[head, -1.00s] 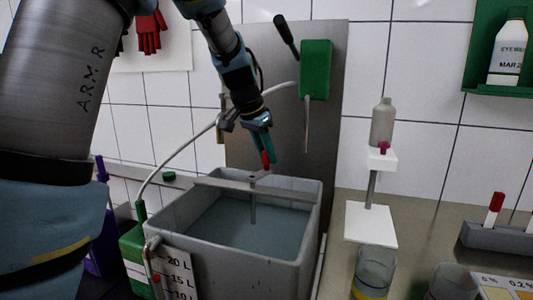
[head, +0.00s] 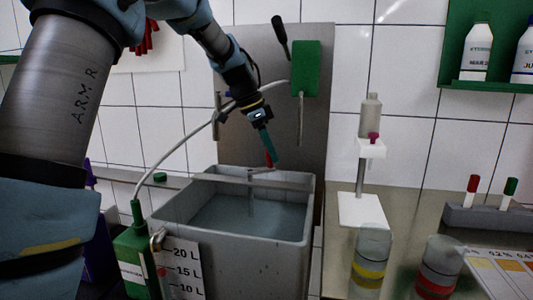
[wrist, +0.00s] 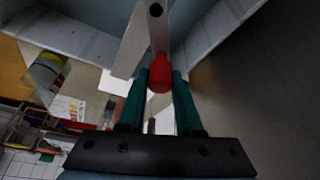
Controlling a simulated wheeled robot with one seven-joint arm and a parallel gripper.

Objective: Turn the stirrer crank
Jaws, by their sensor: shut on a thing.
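The stirrer crank has a pale metal arm (head: 264,170) and an upright red knob (head: 269,160). It sits above a crossbar (head: 225,179) over a grey tank (head: 240,240) of bluish liquid. A thin shaft (head: 251,200) runs down from it into the liquid. My gripper (head: 268,155) comes down from above, its teal fingers shut on the red knob. In the wrist view the red knob (wrist: 160,75) sits between both fingers, with the crank arm (wrist: 157,30) beyond it. The head view hides part of the knob behind the fingers.
A green box (head: 305,68) with a black lever is on the metal panel behind the tank. A white stand (head: 361,208) with a bottle is right of the tank. Jars (head: 369,265) stand at front right. A hose (head: 165,145) arches at the left.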

